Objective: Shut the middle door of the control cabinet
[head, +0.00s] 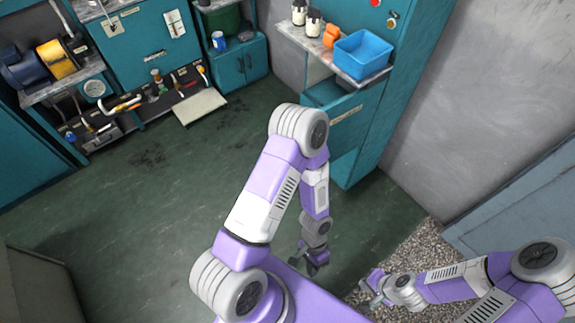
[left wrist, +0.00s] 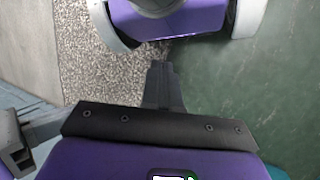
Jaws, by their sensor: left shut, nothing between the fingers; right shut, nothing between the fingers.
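A tall teal cabinet (head: 395,75) with a red button stands at the upper right in the head view. I cannot tell for sure that it is the control cabinet. Below its shelf, a teal panel with a label strip (head: 352,118) appears to stand out from the body; I cannot tell whether it is the middle door or a drawer. My left arm hides part of the view nearby. My left gripper (head: 314,262) is shut and empty, pointing down over the floor, apart from the cabinet; its closed fingers show in the left wrist view (left wrist: 163,85). My right gripper (head: 374,286) is shut and empty.
A blue bin (head: 362,55), an orange object (head: 331,36) and bottles stand on the shelf (head: 320,48). A teal workbench with pipes (head: 150,45) and a motor (head: 45,65) are at the back left. The green floor (head: 130,215) at left is clear. A grey-blue cabinet (head: 525,205) is at right.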

